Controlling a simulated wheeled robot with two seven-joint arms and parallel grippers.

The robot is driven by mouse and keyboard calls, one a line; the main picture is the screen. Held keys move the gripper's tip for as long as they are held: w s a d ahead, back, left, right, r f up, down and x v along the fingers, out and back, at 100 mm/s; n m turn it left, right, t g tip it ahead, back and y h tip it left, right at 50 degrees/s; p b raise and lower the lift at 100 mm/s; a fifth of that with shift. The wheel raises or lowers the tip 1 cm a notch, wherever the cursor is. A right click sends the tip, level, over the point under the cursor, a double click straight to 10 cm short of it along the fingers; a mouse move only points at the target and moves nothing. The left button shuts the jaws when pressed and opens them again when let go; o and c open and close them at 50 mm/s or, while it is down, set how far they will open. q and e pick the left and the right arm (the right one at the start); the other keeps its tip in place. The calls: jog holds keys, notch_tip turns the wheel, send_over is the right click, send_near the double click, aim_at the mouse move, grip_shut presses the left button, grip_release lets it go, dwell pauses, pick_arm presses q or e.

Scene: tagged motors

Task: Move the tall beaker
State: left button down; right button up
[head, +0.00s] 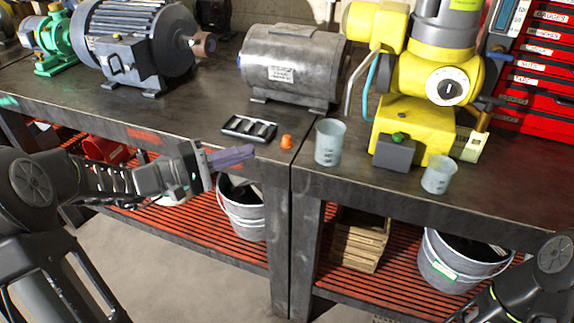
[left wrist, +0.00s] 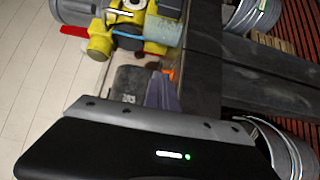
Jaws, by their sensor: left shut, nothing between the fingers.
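The tall beaker (head: 330,143), pale blue-grey and translucent, stands upright on the workbench near its front edge, just right of the seam. It also shows in the left wrist view (left wrist: 168,32), beyond my fingers. A shorter beaker (head: 438,175) stands farther right, in front of the yellow machine. My left gripper (head: 250,151) is in front of the bench edge, left of the tall beaker and apart from it. Its purple-grey fingers are together and empty; they also show in the left wrist view (left wrist: 163,92). My right arm enters at the lower right, its gripper out of view.
An orange cap (head: 287,142) and a black tray (head: 249,128) lie left of the tall beaker. A grey motor (head: 292,67) and a yellow machine (head: 405,115) stand behind. Metal buckets (head: 241,215) and a wooden crate (head: 358,240) sit on the red lower shelf.

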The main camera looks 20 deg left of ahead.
aim_at(314, 160)
pick_arm(q)
jog(key=shift+w+d+r, duration=0.1)
jog(key=p+x, duration=0.1)
jog(key=x, duration=0.9)
jog(key=shift+d+p, duration=0.15)
jog(key=shift+p, duration=0.15)
jog(key=d, duration=0.3)
jog(key=shift+d, duration=0.35)
jog(key=d+b, duration=0.2)
jog(key=d, duration=0.1)
jog(key=shift+d+f+b, duration=0.15)
jog(key=shift+f+b, duration=0.1)
jog(key=shift+b, duration=0.1)
jog(key=shift+d+r, duration=0.1)
jog(key=shift+r, duration=0.05)
